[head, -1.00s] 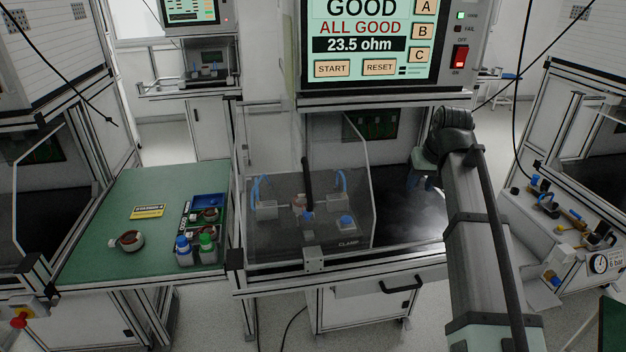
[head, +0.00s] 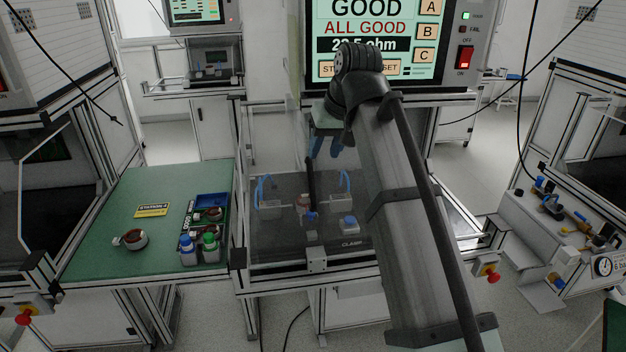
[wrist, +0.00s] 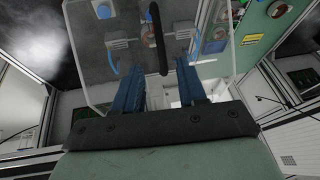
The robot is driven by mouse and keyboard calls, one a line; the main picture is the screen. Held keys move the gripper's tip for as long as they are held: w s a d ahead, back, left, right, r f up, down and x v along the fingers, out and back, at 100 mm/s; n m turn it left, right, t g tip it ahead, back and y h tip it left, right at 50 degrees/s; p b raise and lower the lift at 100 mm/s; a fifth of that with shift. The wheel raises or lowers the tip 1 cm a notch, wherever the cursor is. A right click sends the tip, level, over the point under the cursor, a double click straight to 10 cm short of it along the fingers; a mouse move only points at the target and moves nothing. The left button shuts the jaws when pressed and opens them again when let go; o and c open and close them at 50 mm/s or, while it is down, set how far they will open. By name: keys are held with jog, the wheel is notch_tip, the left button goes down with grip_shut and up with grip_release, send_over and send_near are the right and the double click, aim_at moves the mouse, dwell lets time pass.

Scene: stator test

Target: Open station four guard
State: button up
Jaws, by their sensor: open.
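The station guard is a clear panel (head: 275,225) standing in front of the test fixture, with an upright black bar handle (head: 310,180) on it. Through it I see a stator (head: 303,203) and blue-hosed clamps (head: 268,205). In the wrist view, the guard (wrist: 100,75) and its black handle (wrist: 157,35) lie just beyond the fingertips. My gripper (head: 327,152) has blue fingers, apart and empty, near the handle's upper end. In the wrist view, the handle lines up with the gap between the fingers (wrist: 160,68); contact does not show.
A tester screen (head: 370,30) reading ALL GOOD stands above the station, partly hidden by my arm. A green bench (head: 115,195) at left holds a stator (head: 131,240), bottles (head: 198,248) and a blue tray (head: 212,200). A red stop button (head: 493,277) is at right.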

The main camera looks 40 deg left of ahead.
aim_at(312, 182)
jog(key=x, duration=1.1)
jog(key=shift+f, duration=0.35)
jog(key=shift+c, duration=0.3)
grip_shut()
